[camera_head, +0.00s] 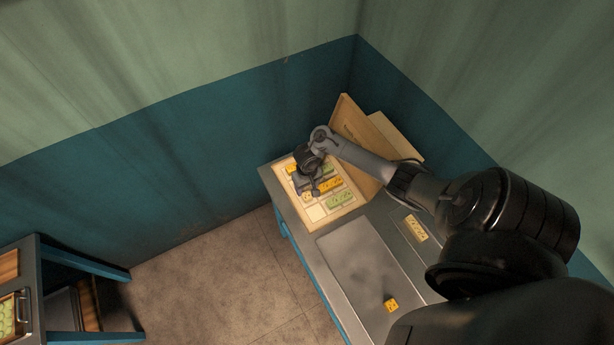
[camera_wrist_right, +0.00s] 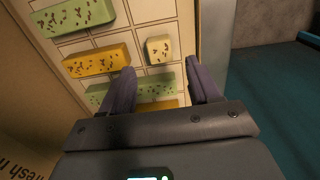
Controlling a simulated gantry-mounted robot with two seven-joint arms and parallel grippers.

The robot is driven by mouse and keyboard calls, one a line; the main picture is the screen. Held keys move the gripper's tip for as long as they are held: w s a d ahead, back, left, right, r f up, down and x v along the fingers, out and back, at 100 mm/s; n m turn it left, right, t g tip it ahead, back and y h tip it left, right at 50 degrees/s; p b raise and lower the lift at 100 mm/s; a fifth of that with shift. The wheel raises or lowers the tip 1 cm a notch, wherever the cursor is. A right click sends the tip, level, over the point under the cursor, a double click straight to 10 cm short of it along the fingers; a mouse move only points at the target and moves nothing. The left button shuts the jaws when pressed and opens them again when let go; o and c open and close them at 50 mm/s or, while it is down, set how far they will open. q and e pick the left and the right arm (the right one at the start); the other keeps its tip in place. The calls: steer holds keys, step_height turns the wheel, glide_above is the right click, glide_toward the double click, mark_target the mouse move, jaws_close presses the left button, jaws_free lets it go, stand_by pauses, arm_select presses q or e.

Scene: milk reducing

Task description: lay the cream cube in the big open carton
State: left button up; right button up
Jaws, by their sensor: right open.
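The big open carton (camera_head: 276,172) stands at the table's far end, with its lid raised on the right. In the wrist view, the cream cube (camera_wrist_right: 159,49) with dark flecks lies in a carton compartment, and it shows small in the head view (camera_head: 307,197). My right gripper (camera_head: 314,186) is over the carton. Its jaws are open and empty in the wrist view (camera_wrist_right: 160,68), with the cube apart from both fingers, just beyond the tips. Green (camera_wrist_right: 72,16) and orange (camera_wrist_right: 97,61) bars lie beside it. My left gripper is not in view.
A cream bar (camera_head: 416,228) lies in a small holder to the right. The raised lid (camera_head: 352,125) stands close to my right arm. A shelf unit (camera_head: 62,285) stands at the far left.

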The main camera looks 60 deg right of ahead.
mark_target(307, 195)
step_height(307, 195, up, 5)
steer(key=p, duration=0.2)
steer(key=s+a+r+n+t+h, duration=0.1)
steer(key=a+r+n+t, duration=0.15)
steer(key=a, duration=0.55)
steer(key=s+a+r+n+t, duration=0.15)
steer(key=a+n, duration=0.25)
steer(key=a, duration=0.4)
steer(key=s+a+r+n, duration=0.1)
steer(key=s+a+r, duration=0.3)
steer(key=r, duration=0.2)
steer(key=s+a+r+n+y, duration=0.1)
steer(key=s+a+r, duration=0.3)
steer(key=r, duration=0.3)
steer(key=shift+s+r, duration=0.3)
steer(key=shift+s, duration=0.35)
steer(key=shift+a, duration=0.1)
steer(key=shift+r, duration=0.25)
